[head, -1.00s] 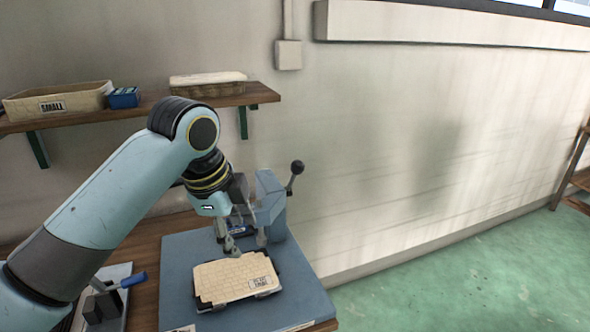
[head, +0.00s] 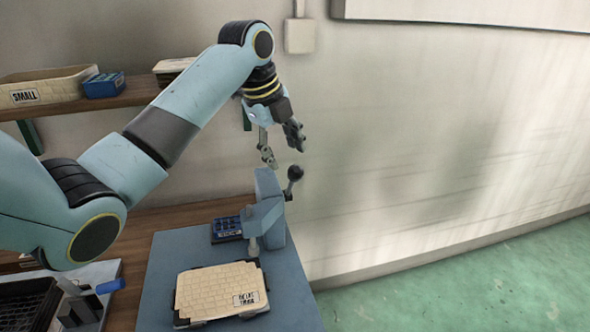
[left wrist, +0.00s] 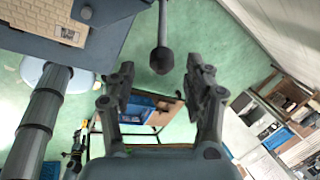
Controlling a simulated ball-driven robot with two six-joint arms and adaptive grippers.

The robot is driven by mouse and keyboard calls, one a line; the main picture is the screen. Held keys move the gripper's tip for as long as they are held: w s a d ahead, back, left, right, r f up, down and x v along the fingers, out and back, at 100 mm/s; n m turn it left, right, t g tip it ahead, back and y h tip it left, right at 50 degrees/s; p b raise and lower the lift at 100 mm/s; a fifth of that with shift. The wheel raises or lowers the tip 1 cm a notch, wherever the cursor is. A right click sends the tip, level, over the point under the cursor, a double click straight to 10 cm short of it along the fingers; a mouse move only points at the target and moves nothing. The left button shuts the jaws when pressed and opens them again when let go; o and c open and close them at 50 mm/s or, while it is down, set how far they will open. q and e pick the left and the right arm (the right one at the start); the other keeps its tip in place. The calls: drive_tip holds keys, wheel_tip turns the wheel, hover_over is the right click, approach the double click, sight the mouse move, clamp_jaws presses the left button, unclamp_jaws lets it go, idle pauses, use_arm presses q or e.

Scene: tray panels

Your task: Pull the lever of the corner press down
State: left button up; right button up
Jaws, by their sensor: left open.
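The corner press (head: 268,215) is a blue-grey upright block on a blue-grey base board. Its lever (head: 294,174) is a short rod with a dark ball knob on the press's right side, pointing up. My left gripper (head: 281,147) is open and empty, just above the knob, its fingers pointing down. In the left wrist view the lever's knob (left wrist: 162,60) shows between and beyond the fingertips of the left gripper (left wrist: 163,84), apparently not touched. A cream brick-patterned panel (head: 218,287) lies in front of the press. My right gripper is not in view.
A small black holder with blue parts (head: 227,229) sits left of the press. A blue-handled clamp (head: 109,286) stands further left. A shelf (head: 90,103) with a bin (head: 45,88) is on the wall behind. Right of the press, floor is open.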

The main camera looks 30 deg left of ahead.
sight(292, 174)
use_arm(q)
drive_tip(key=x, duration=0.4)
drive_tip(key=shift+w, duration=0.1)
drive_tip(key=x, duration=0.3)
drive_tip(key=shift+f+p, duration=0.2)
drive_tip(key=shift+p, duration=0.1)
drive_tip(key=shift+w, duration=0.1)
drive_tip(key=c, duration=0.4)
clamp_jaws()
drive_tip(key=shift+w+f, duration=0.1)
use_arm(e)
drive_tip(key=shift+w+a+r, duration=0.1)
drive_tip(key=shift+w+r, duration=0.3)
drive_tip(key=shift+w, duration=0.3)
